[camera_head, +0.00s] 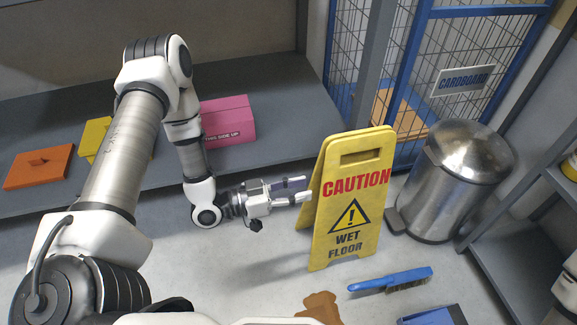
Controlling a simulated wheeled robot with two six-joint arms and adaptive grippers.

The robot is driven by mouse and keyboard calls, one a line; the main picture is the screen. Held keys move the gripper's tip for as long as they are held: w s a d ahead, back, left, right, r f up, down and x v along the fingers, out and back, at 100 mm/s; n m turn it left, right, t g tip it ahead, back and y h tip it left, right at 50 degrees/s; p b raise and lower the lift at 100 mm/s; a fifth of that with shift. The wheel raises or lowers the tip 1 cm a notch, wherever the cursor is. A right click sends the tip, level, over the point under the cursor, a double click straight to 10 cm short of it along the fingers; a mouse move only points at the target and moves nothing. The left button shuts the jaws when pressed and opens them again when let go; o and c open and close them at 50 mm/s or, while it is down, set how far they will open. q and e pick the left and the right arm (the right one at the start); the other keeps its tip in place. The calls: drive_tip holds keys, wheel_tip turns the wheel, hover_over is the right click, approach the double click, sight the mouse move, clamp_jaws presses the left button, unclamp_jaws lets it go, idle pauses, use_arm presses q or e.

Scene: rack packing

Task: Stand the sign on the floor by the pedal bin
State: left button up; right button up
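The yellow caution wet floor sign (350,225) stands upright on the floor, its two panels spread, with its printed face towards me. The steel pedal bin (455,185) stands just to its right, with a small gap between them and its dark pedal towards the sign. My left gripper (306,189) is at the sign's left edge, its fingers pointing right. A gap shows between the fingers, and I see nothing held in it. Whether the fingertips touch the sign is unclear. My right gripper does not show.
A blue brush (390,281) and a blue dustpan (435,316) lie on the floor in front of the sign. A brown item (318,307) lies nearby. A grey shelf (285,125) holds a pink box (228,120). A blue wire cage (410,60) stands behind.

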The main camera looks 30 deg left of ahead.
use_arm(q)
wheel_tip(320, 180, down, 9)
drive_tip(key=s+d+n+g+y, duration=0.2)
drive_tip(key=g+y, duration=0.2)
drive_tip(key=y, duration=0.1)
drive_tip(key=s+a+f+n+g+y, duration=0.2)
drive_tip(key=s+f+n+g+y, duration=0.1)
drive_tip(key=s, duration=0.6)
drive_tip(key=s+a+f+n+g+y, duration=0.3)
drive_tip(key=s+f+g+y, duration=0.1)
drive_tip(key=s, duration=0.5)
drive_tip(key=shift+f+g+y, duration=0.4)
drive_tip(key=shift+f+g, duration=0.45)
drive_tip(key=shift+g, duration=0.05)
